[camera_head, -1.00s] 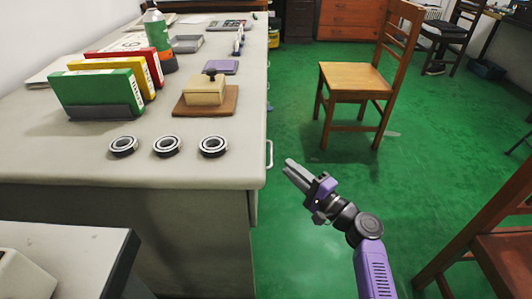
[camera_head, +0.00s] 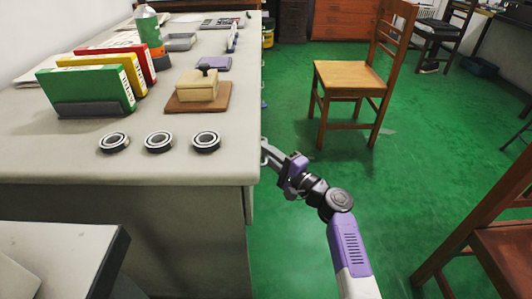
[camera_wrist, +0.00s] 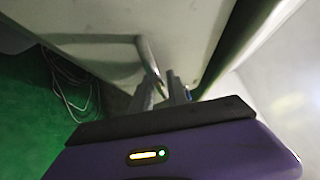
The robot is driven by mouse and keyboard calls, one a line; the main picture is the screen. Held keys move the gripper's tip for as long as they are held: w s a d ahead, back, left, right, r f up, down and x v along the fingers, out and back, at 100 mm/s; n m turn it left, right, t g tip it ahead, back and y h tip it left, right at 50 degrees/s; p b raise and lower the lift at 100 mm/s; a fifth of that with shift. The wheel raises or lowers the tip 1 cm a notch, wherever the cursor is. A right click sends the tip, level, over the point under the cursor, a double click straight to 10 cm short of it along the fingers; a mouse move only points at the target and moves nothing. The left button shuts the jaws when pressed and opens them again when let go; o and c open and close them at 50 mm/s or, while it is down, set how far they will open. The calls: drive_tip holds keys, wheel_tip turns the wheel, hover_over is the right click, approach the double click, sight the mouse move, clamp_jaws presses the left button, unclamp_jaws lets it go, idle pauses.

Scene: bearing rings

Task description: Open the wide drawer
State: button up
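The desk's drawer front (camera_wrist: 100,22) shows in the wrist view as a pale panel with a metal bar handle (camera_wrist: 149,57). In the head view the desk's right side is seen edge-on, so the drawer front is hidden there. My gripper (camera_head: 268,155) is at the desk's right edge, just below the top. In the wrist view my gripper's fingers (camera_wrist: 163,92) stand apart, one on each side of the handle's near end. A slight gap seems to show between fingers and handle; contact is hard to tell. No opening of the drawer is visible.
On the desk top (camera_head: 60,160) are several bearing rings (camera_head: 158,141), folders (camera_head: 88,88) and a wooden block on a board (camera_head: 198,92). A wooden chair (camera_head: 348,77) stands right of the desk. Green floor (camera_head: 300,250) lies clear between. Loose cables (camera_wrist: 75,85) hang at left in the wrist view.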

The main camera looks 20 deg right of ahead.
clamp_jaws()
idle(1.3)
